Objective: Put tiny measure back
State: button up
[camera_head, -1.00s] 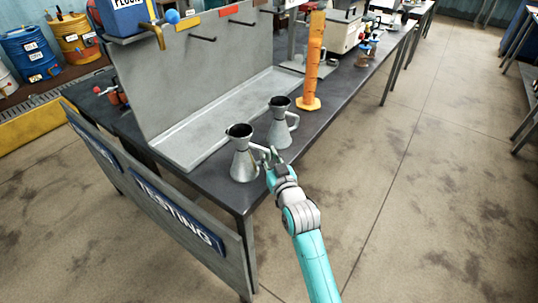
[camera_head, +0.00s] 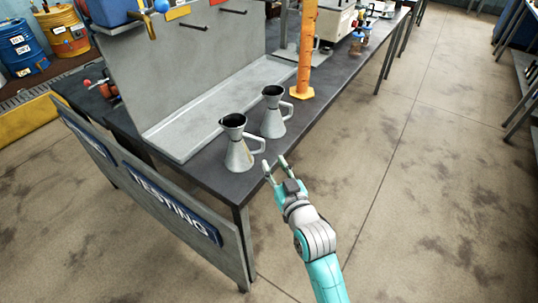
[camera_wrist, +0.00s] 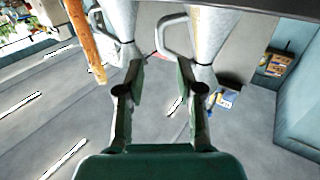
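Two grey metal measures with flared tops and side handles stand upright on the dark bench. The near measure (camera_head: 238,155) is at the front left, and the other measure (camera_head: 272,121) is just behind it to the right. They look close in size; I cannot tell which is the tiny one. My gripper (camera_head: 275,165) is open and empty, just off the bench's front edge, to the right of the near measure's handle and apart from it. In the wrist view, the measures (camera_wrist: 120,20) and (camera_wrist: 212,32) show beyond my spread fingers (camera_wrist: 163,68).
An orange graduated cylinder (camera_head: 306,55) stands behind the measures. A grey backboard (camera_head: 190,70) with empty hooks (camera_head: 203,28) rises behind a shallow metal tray (camera_head: 215,107). A "TESTING" board (camera_head: 165,205) stands along the left end. The floor to the right (camera_head: 430,190) is clear.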

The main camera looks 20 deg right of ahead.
jog(key=shift+s, duration=1.3)
jog(key=s+f+g, duration=0.1)
jog(key=s+f, duration=0.4)
jog(key=s, duration=0.6)
jog(key=s+f+g, duration=0.1)
jog(key=s+f, duration=0.4)
jog(key=s, duration=0.7)
jog(key=s+r+g, duration=0.1)
jog(key=s+r, duration=0.1)
jog(key=s, duration=1.6)
jog(key=shift+s+a+r, duration=0.3)
jog(key=shift+s+r, duration=0.05)
